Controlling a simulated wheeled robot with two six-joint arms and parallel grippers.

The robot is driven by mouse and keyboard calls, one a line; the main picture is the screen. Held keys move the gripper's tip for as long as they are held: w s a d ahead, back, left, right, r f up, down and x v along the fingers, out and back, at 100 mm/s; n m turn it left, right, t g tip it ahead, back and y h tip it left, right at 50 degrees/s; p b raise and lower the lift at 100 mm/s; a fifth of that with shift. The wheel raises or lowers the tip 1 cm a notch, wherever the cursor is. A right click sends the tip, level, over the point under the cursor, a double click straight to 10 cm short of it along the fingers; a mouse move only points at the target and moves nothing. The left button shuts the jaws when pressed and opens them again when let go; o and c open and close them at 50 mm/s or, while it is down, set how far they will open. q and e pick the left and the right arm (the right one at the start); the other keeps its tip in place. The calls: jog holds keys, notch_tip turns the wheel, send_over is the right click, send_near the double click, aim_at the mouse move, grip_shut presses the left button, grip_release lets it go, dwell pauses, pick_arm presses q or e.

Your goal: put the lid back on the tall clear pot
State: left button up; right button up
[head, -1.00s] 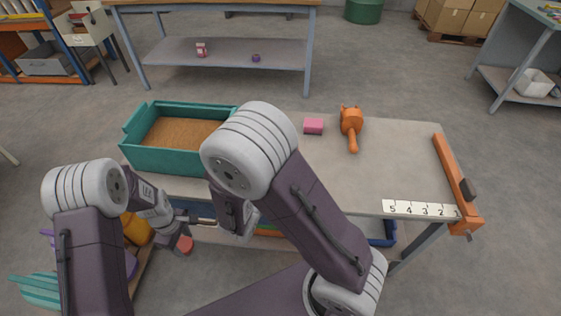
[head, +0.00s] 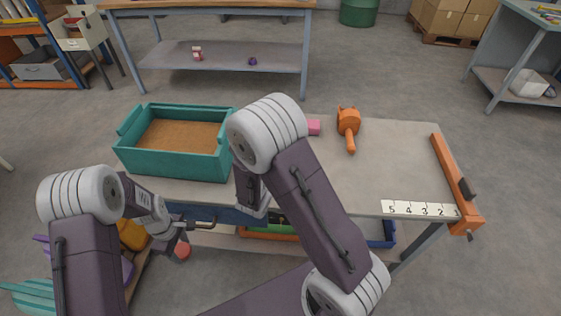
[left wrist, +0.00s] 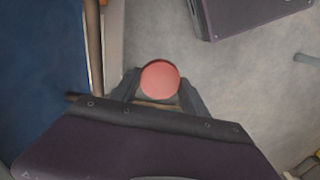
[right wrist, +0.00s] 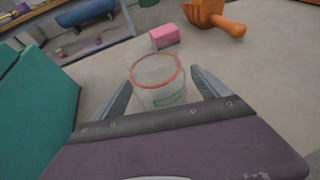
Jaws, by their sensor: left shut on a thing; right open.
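The tall clear pot (right wrist: 158,98) has a red rim and a green label and stands on the bench top. No lid is on it in the right wrist view. In the head view my right arm hides it. My right gripper (right wrist: 161,78) is open, one finger on each side of the pot. The round red lid (left wrist: 160,79) is between the fingers of my left gripper (left wrist: 160,88), which is shut on it. In the head view the lid (head: 183,250) hangs below my left gripper (head: 182,236), in front of the bench's front edge.
A teal bin (head: 172,163) with brown fill stands left on the bench. A pink block (right wrist: 164,36) and an orange scoop-like tool (head: 348,124) lie behind the pot. An orange bar (head: 455,180) and a number strip (head: 420,208) are at the right. The bench's right middle is clear.

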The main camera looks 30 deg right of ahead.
pick_arm(q)
jog(key=shift+f, duration=0.25)
pick_arm(e)
jog(key=x, duration=0.3)
jog(key=shift+w+d+f, duration=0.1)
jog(key=shift+w+d, duration=0.05)
